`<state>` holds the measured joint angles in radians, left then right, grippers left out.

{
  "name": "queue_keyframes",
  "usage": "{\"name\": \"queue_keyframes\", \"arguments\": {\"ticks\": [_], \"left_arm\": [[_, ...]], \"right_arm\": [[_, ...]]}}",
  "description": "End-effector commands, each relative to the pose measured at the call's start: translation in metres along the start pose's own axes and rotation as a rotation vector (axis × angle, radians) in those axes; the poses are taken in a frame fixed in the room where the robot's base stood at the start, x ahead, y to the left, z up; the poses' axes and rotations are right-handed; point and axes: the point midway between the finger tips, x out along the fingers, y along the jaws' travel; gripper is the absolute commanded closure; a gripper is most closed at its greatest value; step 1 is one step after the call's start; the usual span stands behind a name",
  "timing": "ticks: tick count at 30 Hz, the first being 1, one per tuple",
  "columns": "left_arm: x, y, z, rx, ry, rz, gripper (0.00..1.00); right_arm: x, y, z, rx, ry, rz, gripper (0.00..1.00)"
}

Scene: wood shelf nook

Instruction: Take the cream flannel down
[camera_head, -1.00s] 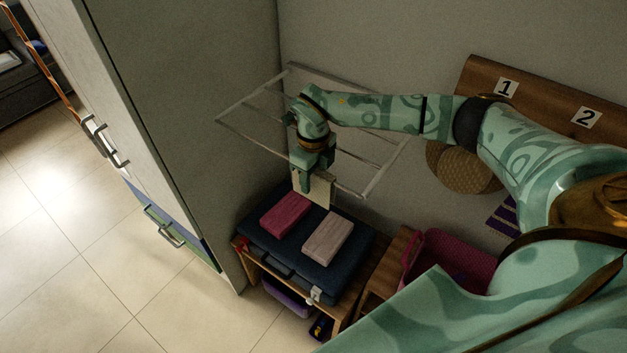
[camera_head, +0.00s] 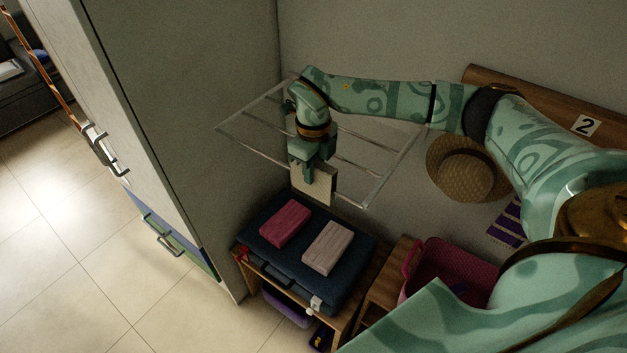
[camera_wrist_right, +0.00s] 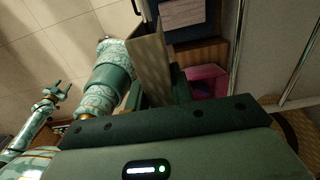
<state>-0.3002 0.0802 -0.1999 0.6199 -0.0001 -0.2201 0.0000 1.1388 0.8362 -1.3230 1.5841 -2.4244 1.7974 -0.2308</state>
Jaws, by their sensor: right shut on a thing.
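The cream flannel (camera_head: 320,186) is a flat, pale rectangle that hangs upright below my right gripper (camera_head: 313,166). The gripper points down and is shut on its upper part. The flannel is in front of the wire rack and above the back of the dark blue case. In the right wrist view the flannel (camera_wrist_right: 150,65) shows as a tall pale panel reaching away from the jaws. The fingers hide its held edge. In that view, what looks like my left gripper (camera_wrist_right: 52,92) is small at the far left, and its jaw state is unclear. It is out of the head view.
The wall rack (camera_head: 262,140) of thin clear bars surrounds my right wrist. Below, a dark blue case (camera_head: 345,280) carries a crimson block (camera_head: 285,223) and a pale pink block (camera_head: 326,247). A pink basket (camera_head: 440,270), straw hat (camera_head: 462,172) and tall cabinet (camera_head: 185,120) flank it.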

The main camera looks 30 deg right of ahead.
Motion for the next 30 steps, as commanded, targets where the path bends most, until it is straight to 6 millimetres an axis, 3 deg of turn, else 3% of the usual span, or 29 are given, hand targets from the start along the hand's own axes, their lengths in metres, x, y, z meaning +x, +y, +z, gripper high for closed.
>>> {"name": "queue_keyframes", "arguments": {"ticks": [9,15,30], "left_arm": [[0.004,0.0,0.001,0.0,0.0,0.0,0.51],[0.006,0.0,0.001,0.0,0.0,0.0,0.51],[-0.022,-0.001,-0.004,0.0,0.003,-0.001,0.51]], "right_arm": [[-0.074,-0.001,0.001,0.0,-0.005,-0.002,0.98],[-0.113,-0.001,0.0,0.001,-0.002,-0.001,0.98],[-0.156,0.0,0.0,0.001,0.001,0.0,0.98]]}}
